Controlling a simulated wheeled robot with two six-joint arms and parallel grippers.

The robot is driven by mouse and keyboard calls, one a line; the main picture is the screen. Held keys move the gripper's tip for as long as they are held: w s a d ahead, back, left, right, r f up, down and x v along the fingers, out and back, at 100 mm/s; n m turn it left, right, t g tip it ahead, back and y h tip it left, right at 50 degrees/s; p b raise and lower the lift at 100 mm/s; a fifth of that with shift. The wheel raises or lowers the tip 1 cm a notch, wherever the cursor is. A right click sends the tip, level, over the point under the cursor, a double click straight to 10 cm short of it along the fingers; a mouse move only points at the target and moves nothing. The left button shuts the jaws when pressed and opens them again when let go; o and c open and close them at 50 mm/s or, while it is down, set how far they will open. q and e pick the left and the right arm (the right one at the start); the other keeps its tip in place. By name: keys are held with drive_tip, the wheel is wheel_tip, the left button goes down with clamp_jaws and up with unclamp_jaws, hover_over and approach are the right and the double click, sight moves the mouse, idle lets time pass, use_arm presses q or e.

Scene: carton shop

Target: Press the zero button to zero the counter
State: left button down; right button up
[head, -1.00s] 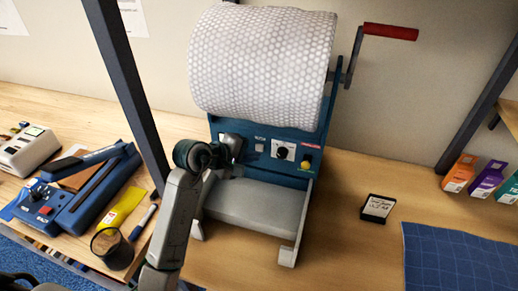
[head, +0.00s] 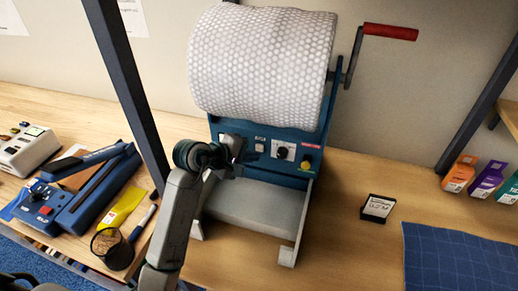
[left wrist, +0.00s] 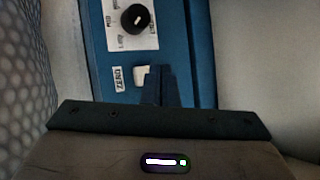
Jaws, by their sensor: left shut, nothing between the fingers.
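The zero button (head: 260,148) is a small pale square on the blue front panel (head: 312,140) of the bubble-wrap machine, left of the dark knob. In the left wrist view the pale button (left wrist: 140,76) sits beside its "ZERO" label, and the finger partly overlaps its edge. My left gripper (head: 238,147) is shut and empty, in front of the panel just left of the button. Its dark fingertips (left wrist: 160,84) show close beside the button; I cannot tell whether they touch it. I cannot make out a counter reading. My right gripper is not in view.
The knob (head: 282,152) and a yellow button (head: 306,162) lie right of the zero button. The bubble-wrap roll (head: 262,65) hangs above the panel, with a grey tray (head: 255,207) below. A dark post (head: 125,85) stands left. A small black-edged card (head: 377,208) lies right.

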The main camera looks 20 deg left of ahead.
use_arm(q)
drive_tip(key=shift+w, duration=0.1)
idle(0.5)
drive_tip(key=shift+w+b, duration=0.35)
drive_tip(key=shift+w+b, duration=0.3)
drive_tip(key=shift+w, duration=0.1)
idle(0.6)
drive_tip(key=shift+s, duration=0.9)
drive_tip(key=shift+s+b, duration=0.4)
drive_tip(key=shift+s, duration=2.05)
